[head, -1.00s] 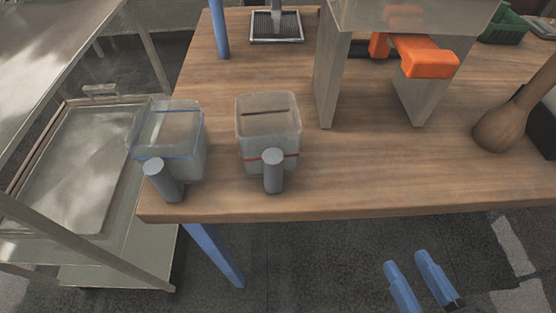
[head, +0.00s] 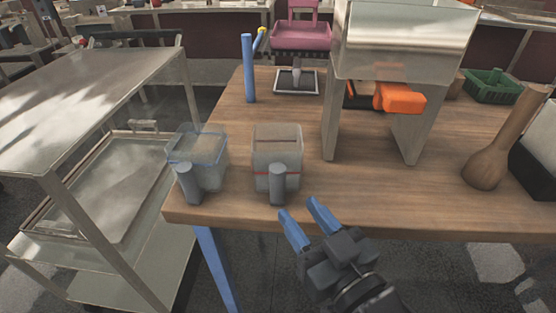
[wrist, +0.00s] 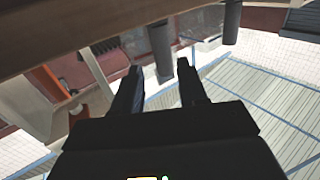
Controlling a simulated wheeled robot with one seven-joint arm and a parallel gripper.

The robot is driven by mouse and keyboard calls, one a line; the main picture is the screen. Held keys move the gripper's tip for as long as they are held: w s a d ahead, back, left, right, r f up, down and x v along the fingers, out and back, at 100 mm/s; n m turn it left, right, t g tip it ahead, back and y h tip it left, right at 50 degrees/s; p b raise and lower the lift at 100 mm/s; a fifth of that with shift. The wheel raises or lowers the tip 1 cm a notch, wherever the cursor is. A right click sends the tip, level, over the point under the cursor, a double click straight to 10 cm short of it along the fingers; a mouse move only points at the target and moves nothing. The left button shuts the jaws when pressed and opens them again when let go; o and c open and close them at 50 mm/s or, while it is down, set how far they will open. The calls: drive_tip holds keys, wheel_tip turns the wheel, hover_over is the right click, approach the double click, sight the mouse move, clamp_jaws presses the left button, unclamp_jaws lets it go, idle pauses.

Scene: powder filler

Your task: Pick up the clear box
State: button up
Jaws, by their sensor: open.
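Two clear boxes stand upright on the wooden table near its front left corner in the head view. One clear box (head: 277,148) has a red line and a grey handle (head: 277,185) at its front. The other clear box (head: 204,151) has a blue rim line and a grey handle (head: 189,184). My gripper (head: 298,209) is open and empty. It appears at the table's front edge, just right of the red-lined box's handle and apart from it. In the wrist view, a grey post-like shape shows beyond and between the open fingers (wrist: 160,67); I cannot tell which handle it is.
The wooden table (head: 400,205) has bare top right of the boxes. A metal machine (head: 405,40) with an orange part (head: 400,98) stands behind. A metal cart (head: 85,85) stands at the left.

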sight(281, 191)
drive_tip(key=p+x, duration=0.1)
drive_tip(key=x, duration=0.4)
drive_tip(key=shift+w+a+f, duration=0.1)
drive_tip(key=shift+w+a, duration=0.2)
clamp_jaws()
